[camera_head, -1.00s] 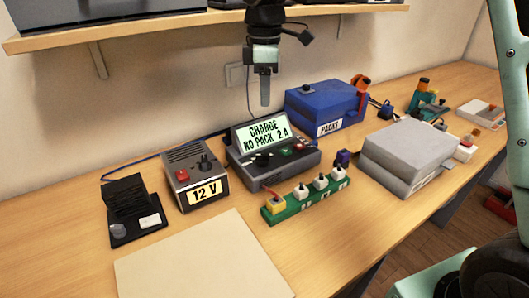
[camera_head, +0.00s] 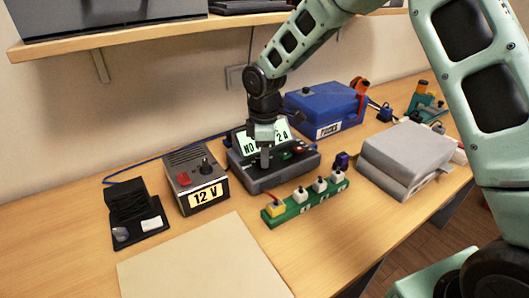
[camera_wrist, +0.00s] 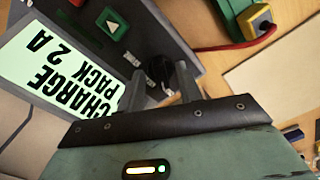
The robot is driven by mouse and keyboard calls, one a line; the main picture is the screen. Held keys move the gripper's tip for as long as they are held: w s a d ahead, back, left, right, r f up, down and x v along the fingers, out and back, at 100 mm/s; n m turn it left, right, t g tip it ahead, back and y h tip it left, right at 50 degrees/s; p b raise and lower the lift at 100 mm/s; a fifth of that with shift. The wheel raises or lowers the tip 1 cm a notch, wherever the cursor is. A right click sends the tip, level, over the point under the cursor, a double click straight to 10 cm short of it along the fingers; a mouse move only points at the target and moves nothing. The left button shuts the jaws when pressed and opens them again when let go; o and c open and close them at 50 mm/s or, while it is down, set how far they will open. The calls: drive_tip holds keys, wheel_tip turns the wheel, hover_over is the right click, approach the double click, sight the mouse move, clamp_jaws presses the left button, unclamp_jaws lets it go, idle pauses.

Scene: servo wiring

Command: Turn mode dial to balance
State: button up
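The dark charger (camera_head: 275,178) stands on the bench with its lit screen (camera_head: 247,142) tilted up. Its black mode dial (camera_wrist: 157,68) shows in the wrist view on the panel beside the screen (camera_wrist: 62,68). My gripper (camera_head: 265,160) is over the charger's left part, pointing down. In the wrist view my gripper (camera_wrist: 161,82) is open, with one finger on each side of the dial; I cannot tell whether they touch it. The screen reads CHARGE and PACK 2 A in the wrist view. My gripper hides part of the dial and screen in the head view.
A 12 V supply box (camera_head: 196,180) stands close on the left. A green strip with white connectors (camera_head: 303,208) lies in front, and a blue case (camera_head: 322,106) is behind right. Grey boxes (camera_head: 405,150) stand right. A pale mat (camera_head: 200,262) lies at front.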

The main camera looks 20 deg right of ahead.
drive_tip(key=shift+f, duration=0.2)
clamp_jaws()
drive_tip(key=shift+m, duration=0.4)
drive_tip(key=m, duration=0.5)
drive_tip(key=shift+s, duration=0.1)
drive_tip(key=m, duration=0.6)
drive_tip(key=shift+a, duration=0.15)
idle(0.4)
